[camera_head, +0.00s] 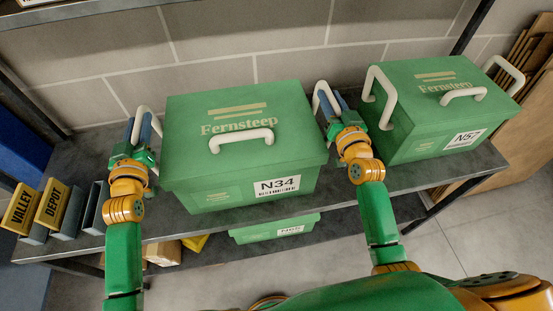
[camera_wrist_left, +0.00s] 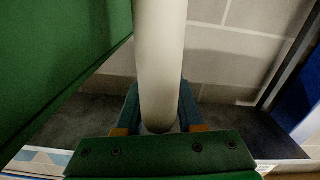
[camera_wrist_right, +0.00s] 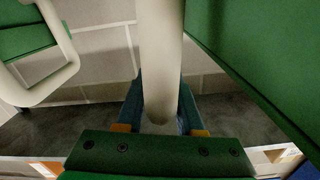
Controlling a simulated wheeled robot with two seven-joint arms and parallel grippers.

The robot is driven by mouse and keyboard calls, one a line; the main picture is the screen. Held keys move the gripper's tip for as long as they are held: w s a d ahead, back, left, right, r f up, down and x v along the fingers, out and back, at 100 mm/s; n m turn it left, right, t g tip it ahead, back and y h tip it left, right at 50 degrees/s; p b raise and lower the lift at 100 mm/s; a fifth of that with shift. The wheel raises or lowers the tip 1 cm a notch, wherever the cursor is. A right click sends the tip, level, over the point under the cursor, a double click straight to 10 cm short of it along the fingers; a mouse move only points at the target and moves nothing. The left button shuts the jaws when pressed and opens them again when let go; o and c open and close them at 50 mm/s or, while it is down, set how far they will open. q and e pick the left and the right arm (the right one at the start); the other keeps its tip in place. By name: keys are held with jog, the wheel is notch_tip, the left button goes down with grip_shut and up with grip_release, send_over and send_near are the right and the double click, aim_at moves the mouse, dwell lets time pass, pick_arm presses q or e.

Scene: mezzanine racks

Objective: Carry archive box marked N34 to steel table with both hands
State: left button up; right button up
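The archive box marked N34 (camera_head: 240,145) is green, with a lid, a white label and white handles. It sits on the upper grey shelf. My left gripper (camera_head: 141,128) is at its left side handle, which stands between the fingers in the left wrist view (camera_wrist_left: 160,70). My right gripper (camera_head: 334,103) is at its right side handle, which stands between the fingers in the right wrist view (camera_wrist_right: 160,65). Both grippers look closed around these handles. The fingertips are partly hidden behind the handles. The steel table is not in view.
A similar green box marked N57 (camera_head: 440,105) stands close to the right of my right gripper. Yellow-fronted holders marked VALLEY and DEPOT (camera_head: 52,204) stand at the shelf's left end. Another green box (camera_head: 275,229) is on the level below. Rack posts and a block wall are behind.

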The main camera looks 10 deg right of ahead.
pick_arm(q)
jog(key=shift+o, duration=1.1)
jog(key=shift+s+r, duration=0.15)
jog(key=shift+r, duration=0.1)
pick_arm(e)
jog(key=shift+o, duration=1.1)
jog(key=shift+s+r, duration=0.15)
jog(key=shift+r, duration=0.1)
pick_arm(q)
jog(key=shift+s+f, duration=0.1)
jog(key=shift+s, duration=0.1)
pick_arm(e)
jog(key=shift+s, duration=0.2)
pick_arm(q)
jog(key=s, duration=1.1)
jog(key=shift+s, duration=0.25)
pick_arm(e)
jog(key=s, duration=1.1)
jog(key=shift+s, duration=0.35)
pick_arm(q)
jog(key=shift+d, duration=0.1)
